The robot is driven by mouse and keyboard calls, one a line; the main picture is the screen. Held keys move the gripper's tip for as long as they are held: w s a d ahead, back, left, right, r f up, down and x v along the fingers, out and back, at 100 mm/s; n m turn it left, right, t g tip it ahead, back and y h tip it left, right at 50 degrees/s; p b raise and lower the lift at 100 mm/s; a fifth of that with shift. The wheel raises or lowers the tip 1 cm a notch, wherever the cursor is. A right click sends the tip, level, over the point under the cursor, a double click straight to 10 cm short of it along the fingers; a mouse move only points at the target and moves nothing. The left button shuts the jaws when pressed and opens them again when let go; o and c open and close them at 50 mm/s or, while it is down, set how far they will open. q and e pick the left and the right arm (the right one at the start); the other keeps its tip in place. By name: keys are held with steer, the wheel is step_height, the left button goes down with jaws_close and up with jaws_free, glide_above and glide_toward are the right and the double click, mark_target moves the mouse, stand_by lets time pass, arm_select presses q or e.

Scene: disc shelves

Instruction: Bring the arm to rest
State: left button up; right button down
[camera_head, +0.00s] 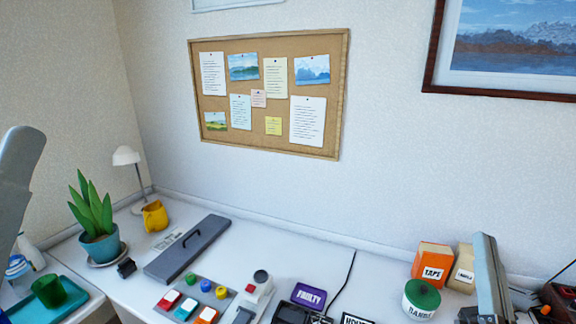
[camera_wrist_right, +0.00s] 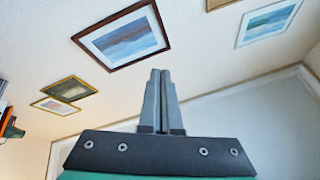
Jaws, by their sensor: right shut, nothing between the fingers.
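My right gripper (camera_wrist_right: 161,85) shows in the right wrist view with its two grey fingers pressed together and nothing between them. The fingers point up toward the wall and touch no object there. In the head view the right gripper (camera_head: 488,255) rises at the lower right, in front of the desk's back edge and beside the boxes. A grey link of my left arm (camera_head: 18,180) shows at the left edge of the head view; its gripper is out of the picture.
A corkboard (camera_head: 268,94) hangs above. Air above the desk is clear.

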steer(key=s+a+r+n+t+y+p, duration=0.1)
steer(key=s+a+r+n+t+y, duration=0.3)
steer(key=r, duration=0.6)
steer(key=s+a+r+n+t+y+p, duration=0.1)
steer(key=s+a+r+n+t+y, duration=0.25)
steer(key=r, duration=0.65)
arm_select(q)
step_height(320, 180, up, 41)
steer(key=p, duration=3.8)
arm_select(e)
step_height(320, 180, up, 37)
steer(key=n+g+y, duration=0.2)
steer(key=y, duration=0.1)
steer(key=shift+s, duration=0.45)
steer(key=shift+d+n, duration=0.1)
steer(key=shift+n, duration=0.15)
